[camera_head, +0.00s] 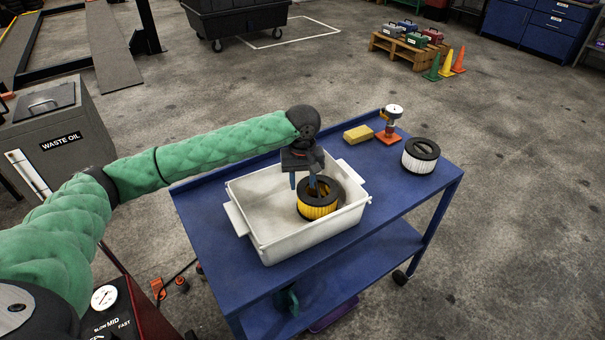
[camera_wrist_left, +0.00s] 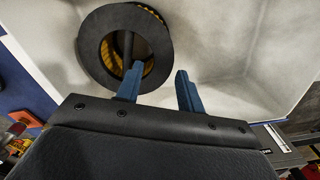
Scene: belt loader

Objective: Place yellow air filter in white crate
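The yellow air filter (camera_head: 317,208), with a black ring top, sits upright inside the white crate (camera_head: 272,248), toward its right end. My left gripper (camera_head: 303,183) is over the crate, just above and beside the filter. In the left wrist view, the fingers (camera_wrist_left: 160,90) are apart, with pale crate surface showing between them. One finger overlaps the edge of the filter's ring (camera_wrist_left: 92,50); the other is beside the ring. I cannot tell whether either touches it. My right gripper is not in view.
The crate stands on a blue cart (camera_head: 215,252). A white filter with a black top (camera_head: 420,156), a yellow block (camera_head: 358,134) and a gauge on an orange base (camera_head: 391,125) stand toward its right end. A waste oil bin (camera_head: 60,140) is at the left.

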